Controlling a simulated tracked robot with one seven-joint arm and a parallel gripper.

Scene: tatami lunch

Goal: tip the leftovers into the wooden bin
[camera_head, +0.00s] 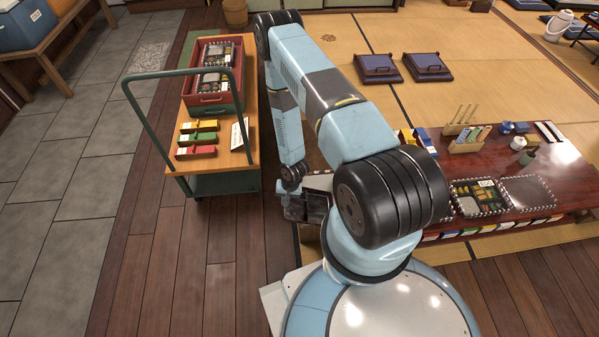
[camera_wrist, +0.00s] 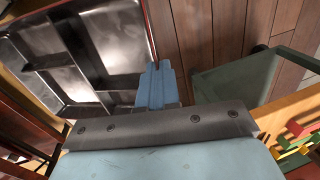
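My gripper (camera_wrist: 157,84) has its blue fingers close together at the edge of a black divided bento box (camera_wrist: 85,50) with a red outer rim, and appears shut on it. The compartments in view look bare and shiny; I see no leftovers in them. In the head view the box (camera_head: 314,208) hangs tilted below my wrist, beside the cart and partly behind my arm. A brown wooden edge, perhaps the wooden bin (camera_head: 309,234), shows just below the box; most of it is hidden.
A cart (camera_head: 250,158) at the left carries a red crate (camera_head: 207,99) of bento boxes and several coloured boxes (camera_head: 197,139). The low table (camera_head: 544,185) at the right holds a filled bento box (camera_head: 476,189), an empty-looking tray (camera_head: 528,192) and cups. Plank floor lies clear at lower left.

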